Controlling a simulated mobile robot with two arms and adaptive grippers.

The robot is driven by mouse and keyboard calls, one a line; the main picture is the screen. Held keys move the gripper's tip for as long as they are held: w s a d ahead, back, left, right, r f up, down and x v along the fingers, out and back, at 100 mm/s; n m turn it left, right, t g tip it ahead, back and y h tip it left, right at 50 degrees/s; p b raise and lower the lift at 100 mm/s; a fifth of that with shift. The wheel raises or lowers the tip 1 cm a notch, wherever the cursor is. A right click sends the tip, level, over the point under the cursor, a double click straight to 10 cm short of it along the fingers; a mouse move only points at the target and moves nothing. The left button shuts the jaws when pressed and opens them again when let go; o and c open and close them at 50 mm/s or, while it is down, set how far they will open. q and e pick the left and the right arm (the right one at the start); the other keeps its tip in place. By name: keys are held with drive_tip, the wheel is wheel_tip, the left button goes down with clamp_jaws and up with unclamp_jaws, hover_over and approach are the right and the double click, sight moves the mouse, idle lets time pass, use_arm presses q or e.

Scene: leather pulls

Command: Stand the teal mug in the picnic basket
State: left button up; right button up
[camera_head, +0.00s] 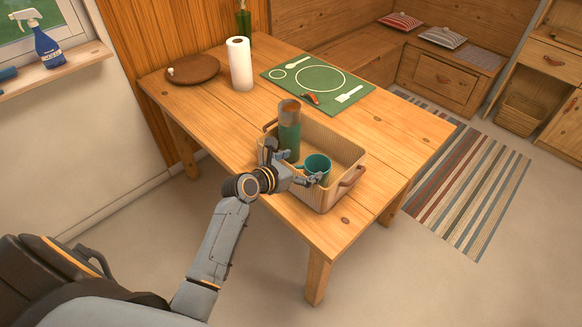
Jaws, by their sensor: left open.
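The teal mug (319,164) is in the tan picnic basket (330,202), toward its near side. It looks upright, with its dark opening facing up; its base is hidden by the basket wall. My left gripper (296,165) is open at the basket's near left side, with its fingers spread. One finger is close in front of the mug; I cannot tell whether it touches. My right gripper is not in view.
The wooden table (410,125) is bare on the right.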

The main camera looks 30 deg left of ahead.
use_arm(q)
drive_tip(key=shift+v, duration=2.6)
